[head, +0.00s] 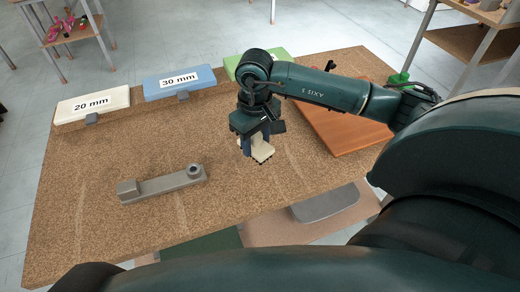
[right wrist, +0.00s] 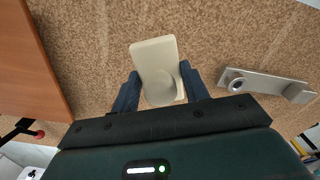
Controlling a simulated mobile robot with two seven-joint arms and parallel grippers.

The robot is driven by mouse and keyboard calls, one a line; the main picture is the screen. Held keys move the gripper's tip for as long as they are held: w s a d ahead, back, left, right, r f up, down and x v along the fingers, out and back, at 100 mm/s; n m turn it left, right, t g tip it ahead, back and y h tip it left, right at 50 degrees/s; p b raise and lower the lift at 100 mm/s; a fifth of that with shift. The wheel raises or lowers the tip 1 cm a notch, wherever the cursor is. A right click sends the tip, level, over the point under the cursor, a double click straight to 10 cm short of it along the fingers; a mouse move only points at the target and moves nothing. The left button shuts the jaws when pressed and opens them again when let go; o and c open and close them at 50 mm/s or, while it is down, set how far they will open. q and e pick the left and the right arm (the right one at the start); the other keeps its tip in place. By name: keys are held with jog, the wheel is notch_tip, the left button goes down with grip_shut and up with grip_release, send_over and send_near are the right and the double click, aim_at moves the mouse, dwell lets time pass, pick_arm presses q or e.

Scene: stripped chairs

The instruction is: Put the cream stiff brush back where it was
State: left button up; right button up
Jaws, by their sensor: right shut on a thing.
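The cream stiff brush (head: 264,153) is held at the lower end of my right gripper (head: 257,146), over the middle of the cork-brown table (head: 100,215). In the right wrist view the brush (right wrist: 153,55) lies between the two dark blue fingers of the right gripper (right wrist: 160,76), which are shut on its rounded part. Its flat rectangular end sticks out past the fingertips. I cannot tell whether the brush touches the table, and its bristles are hidden. My left gripper is not in view.
A grey metal bar with a round boss (head: 160,186) lies left of the gripper. Blocks labelled 20 mm (head: 92,104) and 30 mm (head: 180,82) and a green block (head: 240,60) line the back edge. An orange-brown board (head: 345,130) lies to the right. The table's front left is clear.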

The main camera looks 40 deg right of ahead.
aim_at(256, 158)
notch_tip(256, 158, down, 2)
jog(key=shift+f, duration=0.15)
notch_tip(256, 158, down, 4)
jog(key=shift+r, duration=0.1)
jog(key=shift+f, duration=0.3)
jog(key=o, duration=0.4)
jog(key=shift+f, duration=0.1)
jog(key=o, duration=0.5)
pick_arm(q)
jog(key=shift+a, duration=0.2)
